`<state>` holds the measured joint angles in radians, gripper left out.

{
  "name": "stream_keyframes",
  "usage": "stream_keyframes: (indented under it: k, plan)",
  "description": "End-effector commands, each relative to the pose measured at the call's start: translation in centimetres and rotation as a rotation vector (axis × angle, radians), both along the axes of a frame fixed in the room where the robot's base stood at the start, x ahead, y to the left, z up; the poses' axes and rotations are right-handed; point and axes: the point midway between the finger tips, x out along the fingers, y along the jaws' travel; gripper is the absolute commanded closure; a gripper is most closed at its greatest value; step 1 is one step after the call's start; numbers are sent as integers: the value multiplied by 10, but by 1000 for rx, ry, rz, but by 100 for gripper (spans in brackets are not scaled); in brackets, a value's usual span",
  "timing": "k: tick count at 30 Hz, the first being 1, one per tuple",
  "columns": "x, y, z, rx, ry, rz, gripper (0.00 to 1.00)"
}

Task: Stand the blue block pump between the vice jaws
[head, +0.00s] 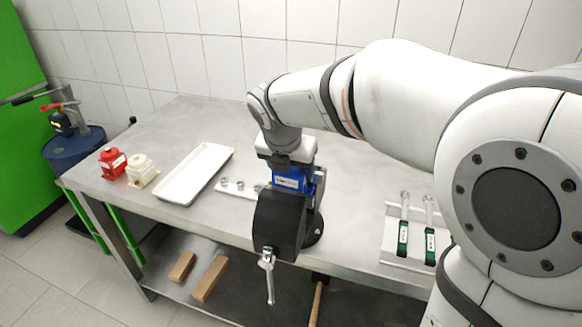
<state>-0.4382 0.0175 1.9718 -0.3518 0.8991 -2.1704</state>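The blue block pump (290,179) is upright, with a white label on its near face. It is at the top of the dark vice (279,220), at the front edge of the steel table. The near part of the vice hides the pump's lower end, so I cannot tell whether it rests between the jaws or hangs just above them. My gripper (287,160) points down directly over the pump, its white body close against the pump's top. Its fingers do not show clearly, so its grip on the pump cannot be made out.
A red pump (112,162) and a cream pump (141,170) stand at the table's left. An empty white tray (196,174) lies beside them. A plate with small fittings (238,188) lies left of the vice. Two green-handled tools (403,238) lie right.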

Motion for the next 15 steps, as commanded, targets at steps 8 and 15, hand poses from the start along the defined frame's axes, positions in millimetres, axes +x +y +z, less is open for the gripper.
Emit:
stream_keyframes:
  k: [8,15]
  plan:
    - [0,0,1,1,-1,0,14]
    - [0,0,-1,-1,2,1,11]
